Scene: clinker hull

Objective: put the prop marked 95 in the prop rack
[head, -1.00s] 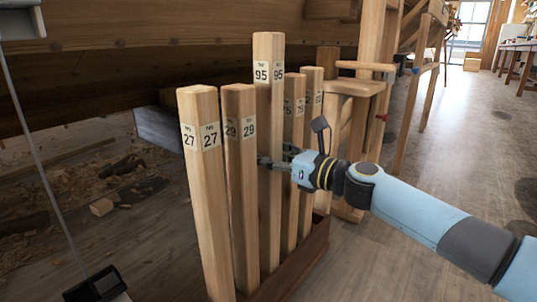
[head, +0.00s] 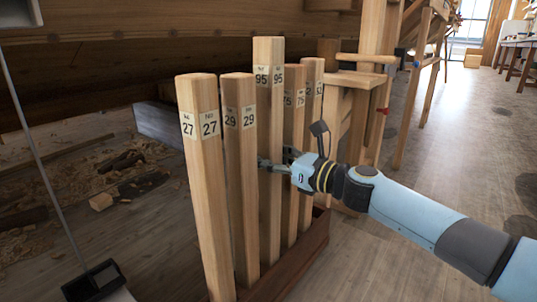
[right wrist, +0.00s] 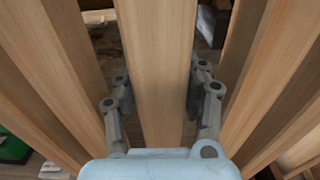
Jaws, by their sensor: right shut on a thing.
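The prop marked 95 (head: 268,115) is a long, square wooden post, upright in the row of props over the prop rack (head: 308,252), a low reddish-brown trough. Its top and label stand higher than those of its neighbours. My right gripper (head: 272,164) is shut on it about midway, from the right. In the right wrist view the prop (right wrist: 157,70) stands between the two fingers. Its foot is at the rack, but I cannot tell whether it rests on the bottom. My left gripper is not in view.
Props marked 27 (head: 205,180) and 29 (head: 240,180) stand on the near side, 75 (head: 293,150) and another prop (head: 314,85) on the far side, all close. A wooden trestle (head: 357,110) stands behind. The hull (head: 130,55) overhangs. Floor at right is clear.

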